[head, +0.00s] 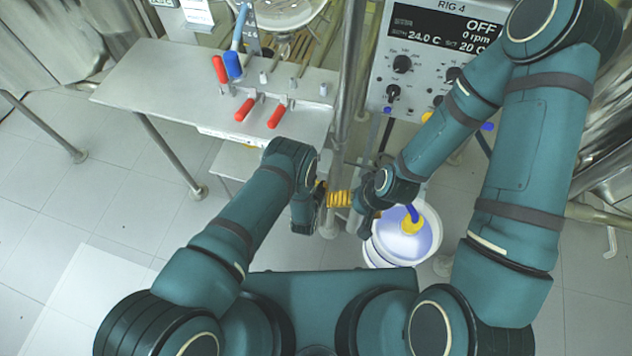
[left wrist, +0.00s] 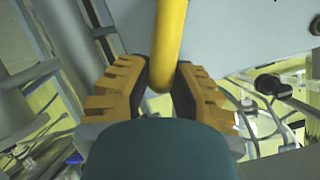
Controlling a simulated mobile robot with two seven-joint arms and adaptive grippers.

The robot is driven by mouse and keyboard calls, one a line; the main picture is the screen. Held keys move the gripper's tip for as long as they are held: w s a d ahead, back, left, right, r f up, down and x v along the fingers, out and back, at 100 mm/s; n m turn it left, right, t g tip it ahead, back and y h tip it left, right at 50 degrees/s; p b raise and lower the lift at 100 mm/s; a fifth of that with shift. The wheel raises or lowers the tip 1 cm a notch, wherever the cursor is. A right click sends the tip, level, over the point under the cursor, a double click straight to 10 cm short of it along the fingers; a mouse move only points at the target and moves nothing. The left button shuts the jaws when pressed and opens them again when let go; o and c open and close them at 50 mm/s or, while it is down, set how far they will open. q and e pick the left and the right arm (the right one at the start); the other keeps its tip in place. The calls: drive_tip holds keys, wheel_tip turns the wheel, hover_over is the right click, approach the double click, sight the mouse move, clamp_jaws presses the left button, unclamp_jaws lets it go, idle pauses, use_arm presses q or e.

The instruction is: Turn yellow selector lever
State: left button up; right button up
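The yellow selector lever (left wrist: 168,42) is a rounded bar coming down from the top of the left wrist view, in front of a grey plate. Its rounded end lies between the two orange ridged fingers of my left gripper (left wrist: 161,77), whose dark pads sit close against both its sides. In the head view my left gripper (head: 320,193) is low, past the front edge of the bench, and I cannot pick out the lever there. My right gripper (head: 341,199) is close beside it, its ridged yellow fingers pointing left; their gap is not visible.
A control box (head: 440,60) marked RIG 4 reads OFF and 0 rpm. A white bucket (head: 433,240) stands below the right wrist. Steel posts rise between bench and box.

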use_arm(q)
drive_tip(key=o, duration=0.4)
